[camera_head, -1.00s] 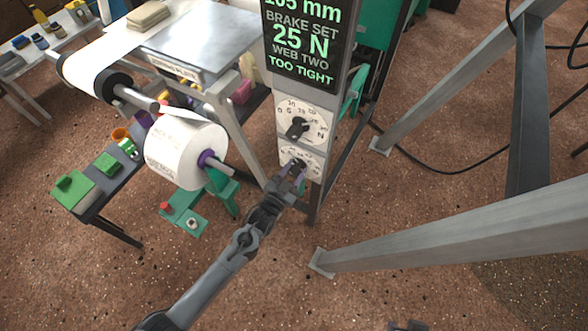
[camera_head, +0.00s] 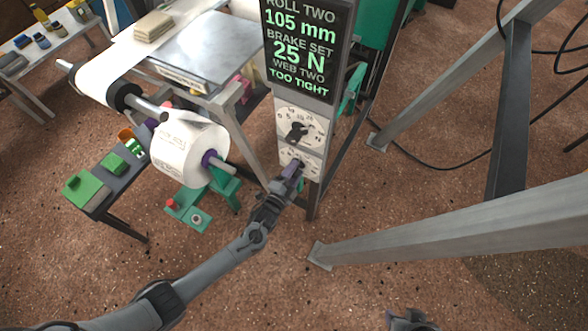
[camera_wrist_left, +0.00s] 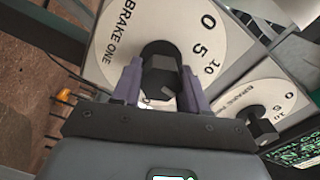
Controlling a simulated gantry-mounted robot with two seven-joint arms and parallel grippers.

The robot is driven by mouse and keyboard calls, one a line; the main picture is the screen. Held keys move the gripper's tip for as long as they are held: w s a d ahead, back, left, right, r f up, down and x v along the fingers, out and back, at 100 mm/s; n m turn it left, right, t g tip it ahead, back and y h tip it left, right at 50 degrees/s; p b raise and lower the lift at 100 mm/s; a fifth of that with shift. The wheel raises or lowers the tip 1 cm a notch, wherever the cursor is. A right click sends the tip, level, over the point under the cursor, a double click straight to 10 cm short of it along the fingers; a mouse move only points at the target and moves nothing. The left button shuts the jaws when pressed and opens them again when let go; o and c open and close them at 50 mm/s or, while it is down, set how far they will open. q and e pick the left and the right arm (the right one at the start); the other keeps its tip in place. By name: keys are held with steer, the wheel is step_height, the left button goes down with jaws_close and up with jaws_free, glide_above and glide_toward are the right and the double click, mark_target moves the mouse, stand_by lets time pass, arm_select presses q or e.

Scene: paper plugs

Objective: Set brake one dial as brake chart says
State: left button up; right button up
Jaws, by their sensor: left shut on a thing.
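The brake one dial (camera_wrist_left: 125,40) is a white disc marked 0, 5, 10 with a black faceted knob (camera_wrist_left: 160,76). In the left wrist view my left gripper (camera_wrist_left: 158,88) has its purple fingers closed on both sides of that knob. In the head view my left gripper (camera_head: 294,174) is at the lower dial (camera_head: 287,158) on the grey post and covers part of it. Its pointer setting cannot be read. The brake two dial (camera_head: 315,122) with its black knob sits just above. A dark part, apparently my right gripper (camera_head: 410,321), shows at the bottom edge. I cannot identify a brake chart.
The screen (camera_head: 300,50) reads roll two 105 mm, brake set 25 N, web two too tight. A white paper roll (camera_head: 185,150) hangs left of the post. Grey slanted beams (camera_head: 460,235) stand to the right. Brown floor (camera_head: 90,270) is open at lower left.

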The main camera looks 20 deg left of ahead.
arm_select(q)
steer(key=shift+m+p, duration=0.45)
steer(key=shift+m, duration=1.15)
steer(key=o, duration=1)
steer(key=shift+c, duration=0.2)
steer(key=s+a+p, duration=0.1)
steer(key=s+p, duration=0.2)
steer(key=s, duration=0.7)
steer(key=shift+s+a+p, duration=0.25)
steer(key=shift+s+p, duration=0.1)
steer(key=shift+p, duration=0.05)
